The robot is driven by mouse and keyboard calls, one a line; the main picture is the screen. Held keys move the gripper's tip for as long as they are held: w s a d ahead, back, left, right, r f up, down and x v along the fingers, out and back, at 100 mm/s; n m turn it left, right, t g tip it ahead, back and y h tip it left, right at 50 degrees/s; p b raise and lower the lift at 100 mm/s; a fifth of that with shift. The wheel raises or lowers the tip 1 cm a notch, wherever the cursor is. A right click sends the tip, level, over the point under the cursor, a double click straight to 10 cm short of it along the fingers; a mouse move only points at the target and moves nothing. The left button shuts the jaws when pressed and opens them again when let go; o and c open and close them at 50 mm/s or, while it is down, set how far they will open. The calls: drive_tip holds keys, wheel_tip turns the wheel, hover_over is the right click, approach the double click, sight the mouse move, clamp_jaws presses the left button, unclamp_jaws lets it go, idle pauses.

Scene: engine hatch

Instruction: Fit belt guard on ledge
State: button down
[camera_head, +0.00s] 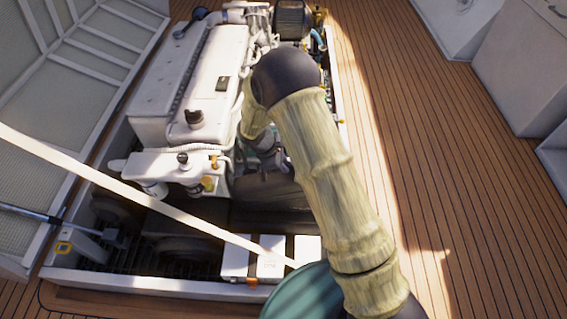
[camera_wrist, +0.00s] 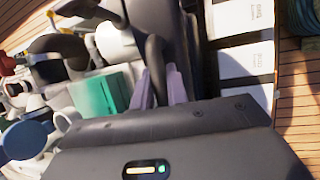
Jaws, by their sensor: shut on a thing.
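In the wrist view my gripper (camera_wrist: 163,88) has its pale purple fingers closed on a dark upright bar or handle (camera_wrist: 155,52). This looks like part of the belt guard, joined to a dark panel beside it, but the join is partly hidden. In the head view my arm hides the gripper, which reaches down near the front end of the white engine (camera_head: 190,85). A dark shape (camera_head: 270,190) shows there beside the arm; I cannot tell if it is the guard. I cannot make out the ledge for certain, nor whether the guard touches it.
White labelled boxes (camera_head: 270,262) sit at the hatch's near edge; they also show at right in the wrist view (camera_wrist: 240,50). A teal block (camera_wrist: 100,103) and several pipes crowd the left there. The raised hatch lid (camera_head: 75,60) stands left.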

sight(284, 176)
drive_tip(key=shift+f+b, duration=1.35)
drive_tip(key=shift+f, duration=0.25)
drive_tip(key=shift+w+f, duration=0.2)
drive_tip(key=shift+w, duration=0.45)
drive_tip(key=shift+s+f+p, duration=0.1)
drive_tip(key=shift+s+p, duration=0.25)
drive_tip(key=shift+f, duration=0.25)
drive_tip(key=c, duration=1.3)
unclamp_jaws()
drive_tip(key=shift+s, duration=0.1)
